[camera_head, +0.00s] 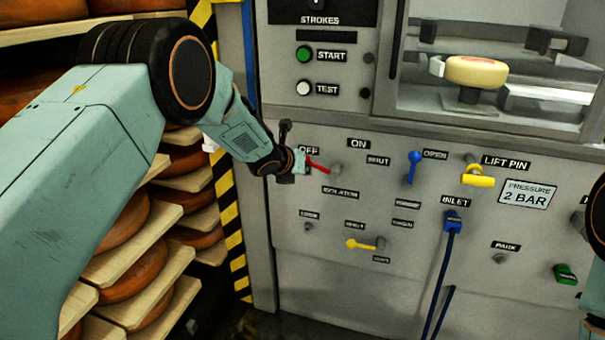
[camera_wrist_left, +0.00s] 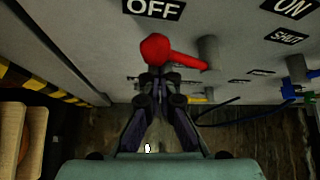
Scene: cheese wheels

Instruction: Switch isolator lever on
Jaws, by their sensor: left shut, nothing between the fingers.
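The red isolator lever (camera_head: 319,166) is on the grey panel, above the ISOLATION label (camera_head: 340,193). Its arm points left from its pivot (camera_head: 337,170), toward the OFF label (camera_head: 308,151); the ON label (camera_head: 358,144) is up and right of it. My left gripper (camera_head: 290,163) is at the lever's left end. In the left wrist view, my left gripper (camera_wrist_left: 160,76) is shut and empty, with its fingertips right at the round red knob (camera_wrist_left: 155,48). I cannot tell whether they touch. My right gripper is out of view.
A blue lever (camera_head: 414,165), a yellow lever (camera_head: 361,244) and a yellow lift pin handle (camera_head: 478,178) are on the same panel. A blue inlet hose (camera_head: 442,270) hangs below. Cheese shelves (camera_head: 150,260) and a striped post (camera_head: 228,205) stand at the left.

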